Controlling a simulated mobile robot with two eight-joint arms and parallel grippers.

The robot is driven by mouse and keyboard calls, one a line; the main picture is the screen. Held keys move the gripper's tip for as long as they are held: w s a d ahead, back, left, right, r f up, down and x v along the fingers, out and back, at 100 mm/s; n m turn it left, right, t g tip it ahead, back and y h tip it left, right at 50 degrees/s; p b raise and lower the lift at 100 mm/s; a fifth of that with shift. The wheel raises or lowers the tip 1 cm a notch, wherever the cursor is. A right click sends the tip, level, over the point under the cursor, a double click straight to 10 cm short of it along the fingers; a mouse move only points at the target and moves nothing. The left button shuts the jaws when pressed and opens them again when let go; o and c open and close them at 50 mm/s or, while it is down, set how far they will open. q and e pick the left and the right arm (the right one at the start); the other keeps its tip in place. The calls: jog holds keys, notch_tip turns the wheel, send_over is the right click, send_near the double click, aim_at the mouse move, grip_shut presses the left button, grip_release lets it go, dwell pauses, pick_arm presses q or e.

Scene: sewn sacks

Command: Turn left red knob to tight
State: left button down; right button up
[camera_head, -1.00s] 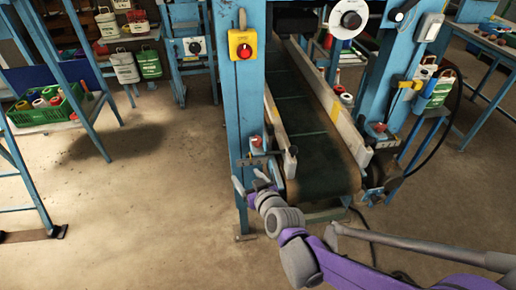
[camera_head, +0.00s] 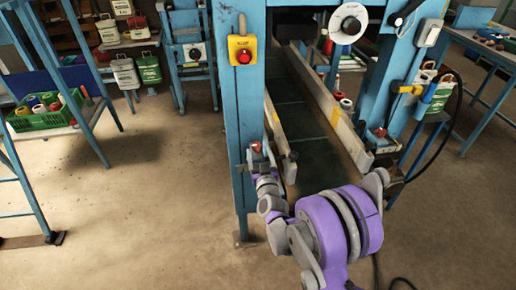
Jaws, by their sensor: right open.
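The left red knob (camera_head: 256,146) is on the front of the conveyor's left blue post, low beside the belt. My right gripper (camera_head: 257,158) is open, just below and in front of this knob in the picture. Its fingers are small in the view, and I cannot tell whether they touch the knob. A second red knob (camera_head: 380,132) is on the right side of the conveyor. My left gripper is not in view.
A yellow box with a red button (camera_head: 243,51) is higher on the left post. The conveyor belt (camera_head: 318,160) runs back between pale side rails. A green crate (camera_head: 45,115) stands on a table at the left. The floor at left is clear.

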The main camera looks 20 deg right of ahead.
jog(key=shift+x, duration=1.35)
jog(key=shift+a, duration=0.1)
grip_shut()
